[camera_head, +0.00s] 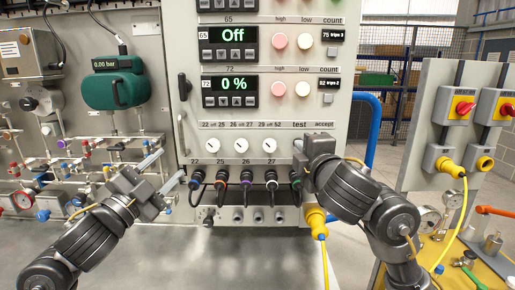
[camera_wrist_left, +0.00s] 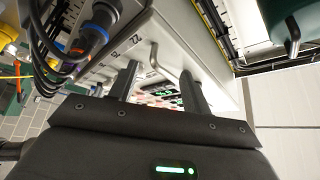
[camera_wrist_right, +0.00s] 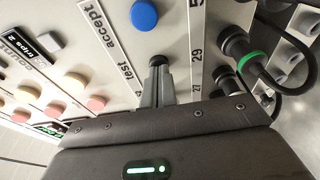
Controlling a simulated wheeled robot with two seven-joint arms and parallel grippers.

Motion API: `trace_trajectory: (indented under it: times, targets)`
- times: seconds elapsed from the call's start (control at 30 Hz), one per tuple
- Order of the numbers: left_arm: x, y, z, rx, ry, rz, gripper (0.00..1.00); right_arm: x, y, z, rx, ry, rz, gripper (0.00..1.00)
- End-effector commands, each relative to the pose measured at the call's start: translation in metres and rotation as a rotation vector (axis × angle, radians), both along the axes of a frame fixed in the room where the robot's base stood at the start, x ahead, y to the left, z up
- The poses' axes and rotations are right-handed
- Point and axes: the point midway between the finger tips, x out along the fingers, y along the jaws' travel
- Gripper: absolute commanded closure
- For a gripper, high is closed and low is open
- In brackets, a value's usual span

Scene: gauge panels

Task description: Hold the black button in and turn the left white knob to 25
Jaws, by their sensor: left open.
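The left white knob (camera_head: 212,145) is at the left of a row of three on the panel, under the label "22 off 25". Its small dark mark is too fine to read surely. The black button (camera_wrist_right: 157,61) shows in the right wrist view beside the word "test"; in the head view my right arm hides it. My right gripper (camera_wrist_right: 157,72) is shut, with its fingertips at the black button, seemingly touching it. How far the button is pressed I cannot tell. My left gripper (camera_head: 164,170) is open and empty, left of and below the left knob, near the panel's left edge.
A blue button (camera_wrist_right: 144,15) is beside the black one. Cable plugs (camera_head: 221,180) stick out below the knobs. A metal handle (camera_head: 181,132) stands at the panel's left edge. Displays read "Off" (camera_head: 233,35) and "0 %" (camera_head: 233,84). The space before the knobs is clear.

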Motion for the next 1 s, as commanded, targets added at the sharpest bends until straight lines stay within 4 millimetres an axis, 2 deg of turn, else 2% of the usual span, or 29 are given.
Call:
trace_trajectory:
  times: [0.03, 0.1, 0.2, 0.47, 0.67, 1.0]
  targets:
    - [-0.008, -0.014, 0.003, 0.032, -0.011, -0.016, 0.52, 0.000, 0.000, 0.000, 0.000, 0.000, -0.001, 1.00]
    - [-0.017, -0.028, 0.004, 0.071, -0.020, -0.029, 0.52, 0.000, 0.000, 0.000, 0.000, 0.000, -0.001, 1.00]
    - [-0.026, -0.042, 0.004, 0.109, -0.028, -0.042, 0.52, 0.000, 0.000, 0.000, 0.000, 0.000, -0.001, 1.00]
    - [-0.030, -0.050, 0.004, 0.134, -0.034, -0.048, 0.52, 0.000, 0.000, 0.000, 0.000, 0.000, 0.000, 1.00]
    - [-0.018, -0.057, 0.008, 0.129, -0.033, -0.048, 0.52, 0.000, 0.000, 0.000, 0.000, 0.000, 0.000, 1.00]
    - [0.022, -0.080, 0.021, 0.130, -0.033, -0.049, 0.52, 0.000, 0.000, 0.000, 0.000, 0.000, 0.000, 1.00]
